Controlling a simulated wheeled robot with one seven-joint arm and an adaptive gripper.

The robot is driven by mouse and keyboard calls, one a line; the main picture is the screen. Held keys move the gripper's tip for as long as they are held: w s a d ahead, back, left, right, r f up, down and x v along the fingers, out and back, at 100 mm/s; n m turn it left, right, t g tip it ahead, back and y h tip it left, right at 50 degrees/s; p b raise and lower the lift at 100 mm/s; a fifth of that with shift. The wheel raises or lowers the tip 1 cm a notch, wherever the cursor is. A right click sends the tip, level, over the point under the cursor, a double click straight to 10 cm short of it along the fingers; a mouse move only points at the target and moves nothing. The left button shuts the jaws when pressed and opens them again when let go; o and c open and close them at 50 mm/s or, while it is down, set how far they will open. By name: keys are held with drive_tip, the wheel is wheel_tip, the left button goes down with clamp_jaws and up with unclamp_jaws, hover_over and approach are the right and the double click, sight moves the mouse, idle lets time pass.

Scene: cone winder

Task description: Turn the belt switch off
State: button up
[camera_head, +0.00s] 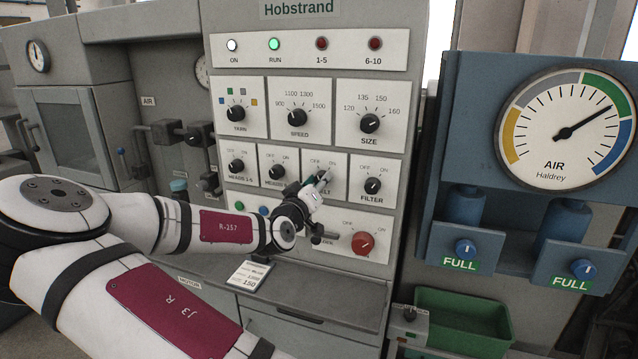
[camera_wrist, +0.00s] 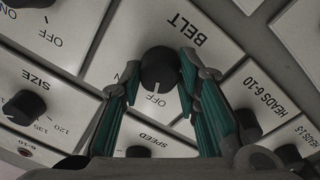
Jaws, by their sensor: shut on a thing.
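The belt switch is a black round knob (camera_wrist: 158,72) on a white plate marked BELT, seen upside down in the wrist view. Its pale pointer mark faces the OFF label. My gripper (camera_wrist: 160,66) has its teal-padded fingers on both sides of the knob and is shut on it. In the head view my gripper (camera_head: 318,182) reaches the belt plate (camera_head: 340,166) and hides the knob and part of its label.
The heads 6-10 knob (camera_head: 277,172) and filter knob (camera_head: 372,186) flank the belt plate closely. The speed knob (camera_head: 297,117) and size knob (camera_head: 369,123) sit above. A red knob (camera_head: 362,243) is below. The RUN lamp (camera_head: 274,44) glows green.

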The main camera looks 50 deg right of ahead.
drive_tip(key=shift+n, duration=0.7)
drive_tip(key=o, duration=1.2)
drive_tip(key=shift+c, duration=0.2)
drive_tip(key=v, duration=1.2)
drive_tip(key=shift+f, duration=0.15)
